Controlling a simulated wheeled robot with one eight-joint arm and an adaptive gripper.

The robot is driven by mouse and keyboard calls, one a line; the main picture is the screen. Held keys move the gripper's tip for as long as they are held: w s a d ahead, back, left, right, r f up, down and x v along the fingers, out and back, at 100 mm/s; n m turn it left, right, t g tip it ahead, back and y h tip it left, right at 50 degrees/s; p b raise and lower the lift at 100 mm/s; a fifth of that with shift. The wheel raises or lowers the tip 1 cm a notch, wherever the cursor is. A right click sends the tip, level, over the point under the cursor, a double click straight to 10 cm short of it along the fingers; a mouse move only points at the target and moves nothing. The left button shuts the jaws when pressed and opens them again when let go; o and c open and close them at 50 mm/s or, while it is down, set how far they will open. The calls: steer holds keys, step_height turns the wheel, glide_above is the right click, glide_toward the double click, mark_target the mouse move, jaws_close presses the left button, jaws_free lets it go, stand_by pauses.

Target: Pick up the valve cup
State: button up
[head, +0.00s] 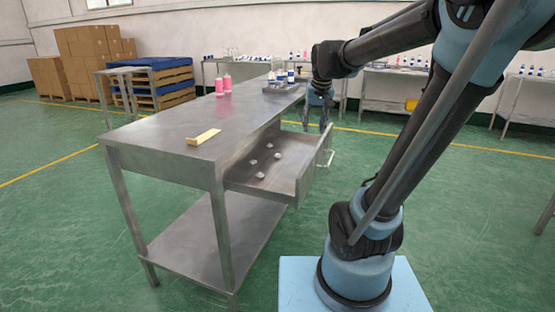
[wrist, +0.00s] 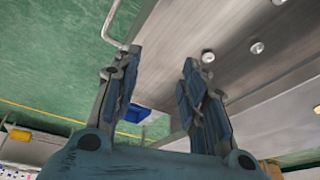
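Several small grey round pieces, which look like the valve cups, lie apart on the floor of the open drawer (head: 286,178). One valve cup (head: 254,162) is at the left and another (head: 278,155) is at the right. In the wrist view, one valve cup (wrist: 208,56) shows just beyond the right finger, and another (wrist: 257,47) is farther right. My gripper (head: 316,122) hangs fingers down by the far side of the drawer, apart from the cups. In the wrist view my gripper (wrist: 155,62) is open, with nothing between its fingers.
The steel table (head: 165,125) holds a yellow block (head: 203,137), pink bottles (head: 223,86) and a tray of small bottles (head: 283,88). The drawer's front panel and handle (head: 325,160) stick out to the right. Boxes (head: 85,60) and pallets (head: 170,82) stand behind.

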steer(key=w+a+r+g, duration=0.1)
steer(key=w+a+g, duration=0.1)
steer(key=w+a, duration=0.35)
steer(key=w+a+r+g, duration=0.1)
steer(key=w+a+g, duration=0.15)
steer(key=a, duration=0.55)
glide_above(276, 155)
steer(key=shift+t+h, duration=0.35)
steer(key=shift+h, duration=0.05)
step_height(276, 155, down, 12)
steer(key=shift+s, duration=0.15)
steer(key=shift+d+f, duration=0.15)
steer(key=shift+f, duration=1.25)
steer(key=shift+d+f, duration=0.15)
steer(key=shift+f, duration=1.2)
steer(key=c, duration=0.6)
